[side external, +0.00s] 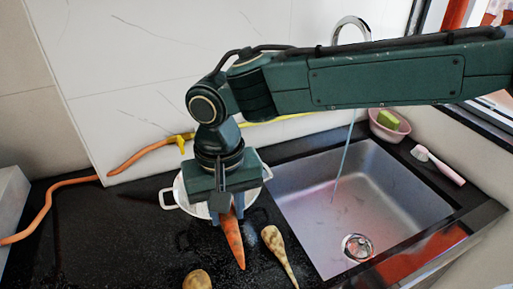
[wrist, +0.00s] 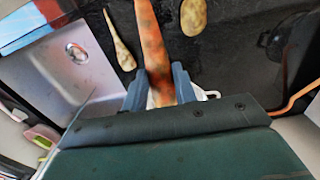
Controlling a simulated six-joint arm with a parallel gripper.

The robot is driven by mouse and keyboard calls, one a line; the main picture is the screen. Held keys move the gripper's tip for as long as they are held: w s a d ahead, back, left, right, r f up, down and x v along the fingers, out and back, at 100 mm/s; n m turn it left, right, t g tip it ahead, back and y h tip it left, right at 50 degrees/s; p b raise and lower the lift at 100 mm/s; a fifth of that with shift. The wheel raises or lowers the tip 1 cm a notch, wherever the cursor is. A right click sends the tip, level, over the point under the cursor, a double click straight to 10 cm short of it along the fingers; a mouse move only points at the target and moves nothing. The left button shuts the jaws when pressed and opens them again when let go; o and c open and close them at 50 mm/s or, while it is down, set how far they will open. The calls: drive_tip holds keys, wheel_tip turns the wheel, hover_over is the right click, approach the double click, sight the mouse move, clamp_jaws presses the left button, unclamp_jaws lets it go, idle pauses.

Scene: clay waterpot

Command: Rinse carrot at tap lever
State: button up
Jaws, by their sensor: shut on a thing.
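My gripper (side external: 227,212) is shut on the orange carrot (side external: 234,246), which points tip down over the black counter left of the sink. The carrot has dark specks. In the wrist view the carrot (wrist: 152,42) sits between the two blue-grey fingers of my gripper (wrist: 160,92). I cannot tell whether its tip touches the counter. The chrome tap (side external: 350,24) arches up behind my arm, which hides its lower part; I cannot make out its lever. A thin bluish water stream (side external: 345,152) falls into the steel sink (side external: 300,215), well to the right of the carrot.
A parsnip (side external: 280,252) and a potato (side external: 196,280) lie on the counter near the carrot. A white colander (side external: 170,200) stands behind my gripper. A pink bowl (side external: 388,132) with a sponge and a pink brush (side external: 440,167) are beyond the sink. The sink basin is empty.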

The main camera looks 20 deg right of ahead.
idle(0.4)
drive_tip(key=shift+w+d+r, duration=0.1)
drive_tip(key=shift+w+d, duration=0.3)
drive_tip(key=shift+d, duration=0.1)
drive_tip(key=w+d+r+t, duration=0.1)
drive_tip(key=w+d, duration=0.3)
drive_tip(key=d, duration=0.6)
drive_tip(key=w+d+r+t, duration=0.15)
drive_tip(key=w+d, duration=0.25)
drive_tip(key=d, duration=0.7)
drive_tip(key=s+d+t, duration=0.1)
drive_tip(key=s+d, duration=0.1)
drive_tip(key=d, duration=0.9)
drive_tip(key=s+d+t, duration=0.2)
drive_tip(key=d, duration=0.9)
drive_tip(key=shift+s, duration=0.3)
drive_tip(key=shift+w, duration=0.15)
drive_tip(key=w+f, duration=0.2)
drive_tip(key=w, duration=1.1)
drive_tip(key=shift+w+d+f, duration=0.3)
drive_tip(key=shift+d+f, duration=0.1)
drive_tip(key=shift+d, duration=0.05)
